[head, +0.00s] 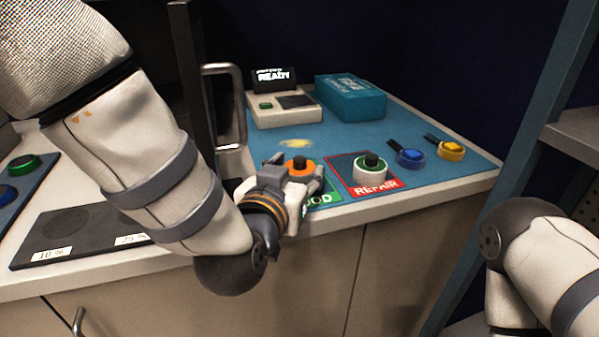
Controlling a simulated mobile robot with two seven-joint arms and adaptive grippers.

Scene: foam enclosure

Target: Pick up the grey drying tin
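I cannot make out a grey drying tin in the head view. My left gripper (297,170) is over the front edge of the blue mat, at the green card marked "OOD", with its fingers spread apart. An orange ring-shaped piece with a black knob (299,166) shows between or just behind the fingers; I cannot tell if they touch it. The gripper hides part of the green card (325,196). My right arm comes in at the lower right, and its gripper is out of view.
A white-and-green piece with a black knob (371,167) sits on the red "REPAIR" card (378,188). Blue (411,157) and yellow (451,151) pieces lie to the right. A scale-like device (283,108) and a teal box (350,97) stand behind. A metal handle (226,105) rises left of the mat.

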